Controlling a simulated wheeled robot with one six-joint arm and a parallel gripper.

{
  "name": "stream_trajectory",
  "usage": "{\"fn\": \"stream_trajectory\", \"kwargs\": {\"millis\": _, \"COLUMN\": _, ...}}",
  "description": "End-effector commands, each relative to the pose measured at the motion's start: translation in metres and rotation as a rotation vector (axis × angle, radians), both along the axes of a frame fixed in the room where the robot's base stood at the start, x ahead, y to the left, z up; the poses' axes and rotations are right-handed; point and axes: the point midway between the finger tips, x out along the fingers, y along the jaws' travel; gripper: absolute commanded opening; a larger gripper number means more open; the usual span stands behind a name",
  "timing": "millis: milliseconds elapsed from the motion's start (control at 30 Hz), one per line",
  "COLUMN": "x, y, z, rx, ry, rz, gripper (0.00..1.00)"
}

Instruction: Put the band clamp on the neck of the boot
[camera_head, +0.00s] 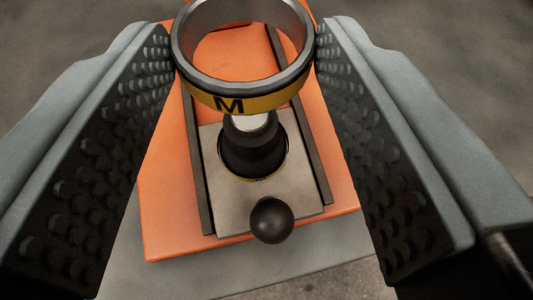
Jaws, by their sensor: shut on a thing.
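The band clamp (244,96) is a metal ring with a yellow outer band marked with a black M. My gripper (245,48) is shut on it, with one dark studded finger against each side of the ring. The black boot (252,152) stands below and behind the clamp, with a pale top end showing under the ring's near edge. The clamp appears held above the boot and nearer to the camera, not around its neck. The ring hides part of the boot's top.
The boot stands in a round opening of a metal plate (222,187) between dark rails on an orange base (165,210). A black ball knob (271,220) stands at the plate's near edge. Grey floor (400,25) lies beyond.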

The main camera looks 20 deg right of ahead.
Motion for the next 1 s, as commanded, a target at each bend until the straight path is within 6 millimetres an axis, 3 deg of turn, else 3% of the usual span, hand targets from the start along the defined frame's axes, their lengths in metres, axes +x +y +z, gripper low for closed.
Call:
{"fn": "stream_trajectory", "kwargs": {"millis": 200, "x": 0.0, "y": 0.0, "z": -0.022, "rx": 0.001, "ry": 0.0, "rz": -0.002, "gripper": 0.22}}
{"fn": "stream_trajectory", "kwargs": {"millis": 1000, "x": 0.0, "y": 0.0, "z": -0.068, "rx": -0.001, "ry": 0.0, "rz": -0.001, "gripper": 0.22}}
